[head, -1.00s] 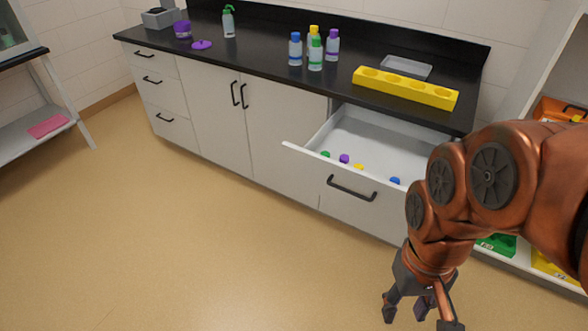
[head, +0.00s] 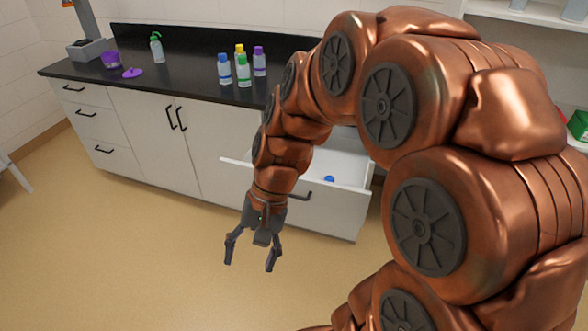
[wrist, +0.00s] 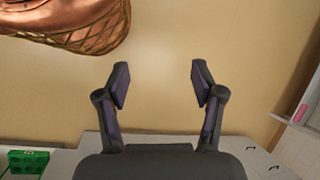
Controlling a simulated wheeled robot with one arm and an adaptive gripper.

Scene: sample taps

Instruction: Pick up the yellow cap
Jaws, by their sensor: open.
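The yellow cap is not visible now; my arm covers much of the open drawer (head: 345,168) where it lay in the earlier head view. A blue cap (head: 329,179) shows in the drawer, right of my arm. My gripper (head: 250,262) hangs open and empty, pointing down in front of the cabinet and drawer front, over the floor. In the wrist view my gripper (wrist: 160,85) has its fingers spread with only bare floor between them.
The black counter (head: 190,68) carries several capped bottles (head: 243,72), a green spray bottle (head: 156,48), a purple lid (head: 132,73) and a purple pot (head: 110,60). The floor (head: 130,240) in front is clear. A pink item (wrist: 301,113) shows at the wrist view's right.

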